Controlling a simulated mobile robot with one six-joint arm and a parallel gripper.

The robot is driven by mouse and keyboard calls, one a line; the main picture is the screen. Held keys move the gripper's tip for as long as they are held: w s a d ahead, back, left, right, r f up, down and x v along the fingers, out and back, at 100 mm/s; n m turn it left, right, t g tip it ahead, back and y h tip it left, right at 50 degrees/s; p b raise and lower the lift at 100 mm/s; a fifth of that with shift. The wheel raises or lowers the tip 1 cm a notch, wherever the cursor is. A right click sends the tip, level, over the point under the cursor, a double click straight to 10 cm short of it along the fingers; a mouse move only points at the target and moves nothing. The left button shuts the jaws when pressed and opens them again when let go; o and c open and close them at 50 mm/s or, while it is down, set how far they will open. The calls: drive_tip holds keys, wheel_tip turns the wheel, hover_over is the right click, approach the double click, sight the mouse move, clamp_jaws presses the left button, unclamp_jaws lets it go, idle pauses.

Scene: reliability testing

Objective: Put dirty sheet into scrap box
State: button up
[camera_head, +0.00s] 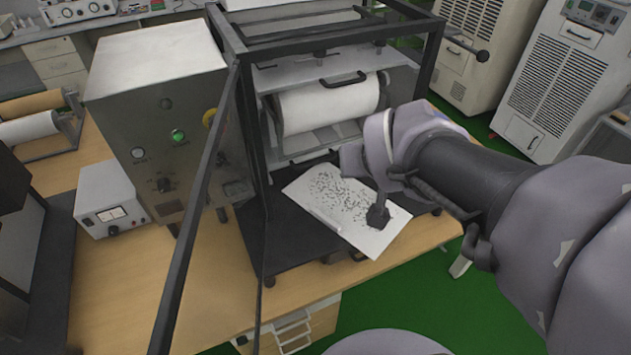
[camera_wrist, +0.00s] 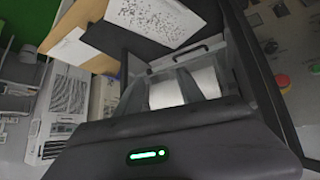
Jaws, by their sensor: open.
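The dirty sheet (camera_head: 325,190) is white with many dark specks. It lies on the black base of the framed machine, its near right corner reaching towards the table edge. It also shows at the top of the wrist view (camera_wrist: 152,14). My gripper (camera_head: 378,214) is open over the sheet's right part, with its dark tip covering a bit of it. I cannot tell whether the fingers touch the sheet. I cannot make out a scrap box in either view.
The machine's dark frame (camera_head: 262,150) stands around the sheet, with a white roll (camera_head: 328,104) behind it. A control cabinet (camera_head: 160,110) and a small meter box (camera_head: 108,200) stand to the left. Green floor (camera_head: 400,290) is clear in front on the right.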

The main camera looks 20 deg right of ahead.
drive_tip(key=w+d+f+n+t+b, duration=0.1)
drive_tip(key=w+d+f+n, duration=0.1)
drive_tip(key=w+d+f, duration=0.35)
drive_tip(key=w+d+f+n+t, duration=0.1)
drive_tip(key=w+d+f+n, duration=0.15)
drive_tip(key=d, duration=0.65)
drive_tip(key=n+t+y+b, duration=0.2)
drive_tip(key=n+y, duration=0.4)
drive_tip(key=y, duration=0.6)
approach(333, 222)
drive_tip(key=b+x, duration=0.1)
drive_tip(key=b, duration=0.1)
drive_tip(key=b+x, duration=0.2)
drive_tip(key=shift+w+a+r, duration=0.1)
drive_tip(key=shift+a+r, duration=0.15)
drive_tip(key=shift+r, duration=0.05)
drive_tip(key=shift+w+a+f, duration=0.1)
drive_tip(key=shift+w+a, duration=0.1)
drive_tip(key=shift+w, duration=0.15)
drive_tip(key=b+x, duration=0.1)
drive_tip(key=x, duration=0.1)
drive_tip(key=f+b+x, duration=0.1)
drive_tip(key=b+x, duration=0.1)
drive_tip(key=shift+w, duration=0.1)
drive_tip(key=shift+w+a, duration=0.25)
drive_tip(key=shift+w, duration=0.1)
drive_tip(key=shift+r, duration=0.1)
clamp_jaws()
